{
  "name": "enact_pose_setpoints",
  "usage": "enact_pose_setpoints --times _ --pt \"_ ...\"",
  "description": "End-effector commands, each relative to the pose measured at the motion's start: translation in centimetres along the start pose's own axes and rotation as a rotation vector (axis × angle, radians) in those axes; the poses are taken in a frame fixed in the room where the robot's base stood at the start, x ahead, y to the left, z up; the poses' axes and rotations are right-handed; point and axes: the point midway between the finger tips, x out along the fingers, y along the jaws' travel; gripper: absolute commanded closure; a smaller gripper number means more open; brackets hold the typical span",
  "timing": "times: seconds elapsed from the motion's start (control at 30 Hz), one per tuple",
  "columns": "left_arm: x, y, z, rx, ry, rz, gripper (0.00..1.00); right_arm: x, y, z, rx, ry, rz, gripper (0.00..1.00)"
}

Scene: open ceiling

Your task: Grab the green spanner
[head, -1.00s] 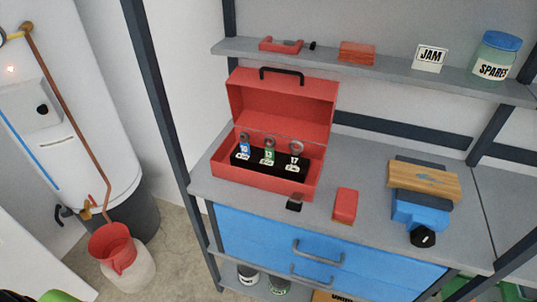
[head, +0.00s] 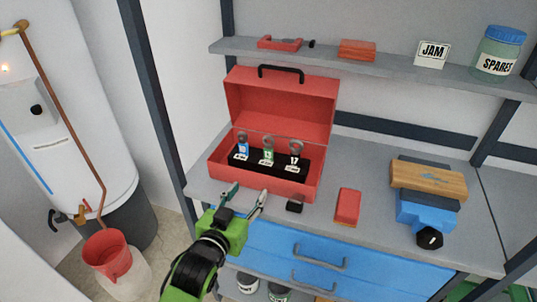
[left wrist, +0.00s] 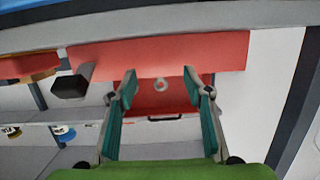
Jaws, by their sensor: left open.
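The green spanner (head: 267,151) stands in the middle of three labelled spanners in the open red toolbox (head: 264,184), between a blue spanner (head: 242,148) and one marked 17 (head: 294,156). My left gripper (head: 247,192) is open and empty in front of the toolbox, at the workbench's front edge. In the left wrist view, which looks inverted, the open fingers (left wrist: 160,78) point at the toolbox (left wrist: 215,52). One ring-shaped spanner end shows between them, but I cannot tell which spanner it belongs to. My right gripper is not in view.
A shelf (head: 385,66) hangs above. The raised lid (head: 280,108) stands behind the spanners.

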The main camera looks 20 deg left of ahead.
Motion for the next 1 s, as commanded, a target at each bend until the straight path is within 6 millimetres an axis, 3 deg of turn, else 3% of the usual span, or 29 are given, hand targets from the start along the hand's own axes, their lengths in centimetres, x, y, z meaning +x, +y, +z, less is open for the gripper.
enact_pose_setpoints --times 0.1,0.2,0.37,0.63,1.0 --pt "1.0 0.1 -3.8 -0.01 0.143 0.006 0.54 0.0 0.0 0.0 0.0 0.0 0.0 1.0" --pt "1.3 0.1 -5.3 -0.012 0.199 0.009 0.54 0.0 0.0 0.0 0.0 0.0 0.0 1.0" --pt "3.2 0.1 -6.3 -0.013 0.217 0.011 0.54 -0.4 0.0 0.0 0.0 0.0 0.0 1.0" --pt "8.2 0.2 -7.2 -0.014 0.212 0.011 0.54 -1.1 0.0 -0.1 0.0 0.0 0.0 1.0" --pt "11.4 0.3 -7.9 -0.013 0.211 0.011 0.54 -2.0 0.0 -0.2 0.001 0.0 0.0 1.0"
